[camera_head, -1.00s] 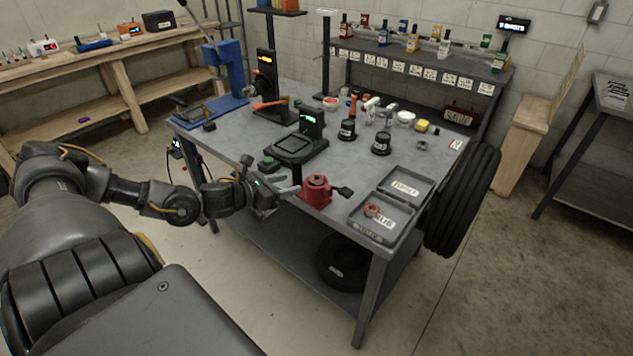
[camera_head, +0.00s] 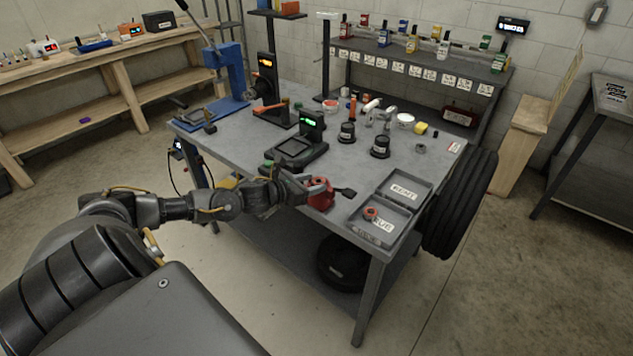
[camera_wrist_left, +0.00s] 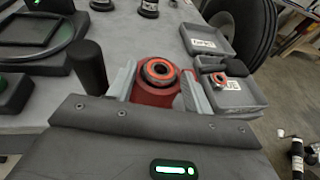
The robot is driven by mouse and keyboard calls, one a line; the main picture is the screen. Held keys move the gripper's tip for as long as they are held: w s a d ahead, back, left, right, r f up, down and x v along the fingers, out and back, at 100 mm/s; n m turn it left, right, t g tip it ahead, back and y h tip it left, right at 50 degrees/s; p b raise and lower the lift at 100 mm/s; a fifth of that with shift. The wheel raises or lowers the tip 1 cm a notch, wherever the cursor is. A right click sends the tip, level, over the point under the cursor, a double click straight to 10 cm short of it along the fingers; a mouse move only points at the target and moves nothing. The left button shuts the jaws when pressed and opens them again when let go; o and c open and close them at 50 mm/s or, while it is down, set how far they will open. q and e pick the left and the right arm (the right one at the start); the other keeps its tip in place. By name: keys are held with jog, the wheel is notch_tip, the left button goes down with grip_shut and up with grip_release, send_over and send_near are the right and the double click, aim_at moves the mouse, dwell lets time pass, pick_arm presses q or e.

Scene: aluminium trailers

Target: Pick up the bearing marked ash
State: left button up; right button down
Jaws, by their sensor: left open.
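A dark bearing with an orange-red ring (camera_wrist_left: 159,71) sits on top of a red stand (camera_wrist_left: 152,97) in the left wrist view. The red stand (camera_head: 321,197) also shows at the table's front edge in the head view. My left gripper (camera_head: 306,186) is open beside the stand. In the left wrist view, its fingers (camera_wrist_left: 159,88) are apart on both sides of the stand and bearing. A second reddish bearing (camera_head: 370,213) lies in the nearer grey tray (camera_head: 400,228); it also shows in the left wrist view (camera_wrist_left: 218,79). I cannot read an ash marking on either bearing.
A farther grey labelled tray (camera_head: 425,186) adjoins the nearer one. A black device with a green display (camera_head: 311,124) stands behind my gripper. Two black pots (camera_head: 380,146) stand farther back. A large tyre (camera_head: 460,205) is at the table's right side.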

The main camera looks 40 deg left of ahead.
pick_arm(q)
jog(key=shift+w+d+f, duration=0.15)
jog(key=shift+w, duration=0.15)
jog(key=shift+f, duration=0.1)
jog(key=shift+s+f, duration=0.1)
jog(key=shift+f, duration=0.05)
jog(key=c, duration=1.1)
jog(key=shift+r+b, duration=0.5)
jog(key=shift+w+r+b, duration=0.2)
jog(key=shift+r+b, duration=0.2)
jog(key=shift+r, duration=0.3)
jog(key=s+r+b, duration=0.1)
jog(key=s+r, duration=0.2)
jog(key=s, duration=0.1)
jog(key=s+r+b, duration=0.1)
jog(key=s+r, duration=0.3)
jog(key=s, duration=0.1)
jog(key=s+r, duration=0.4)
jog(key=s, duration=0.1)
jog(key=shift+d+b, duration=0.1)
jog(key=shift+b, duration=0.3)
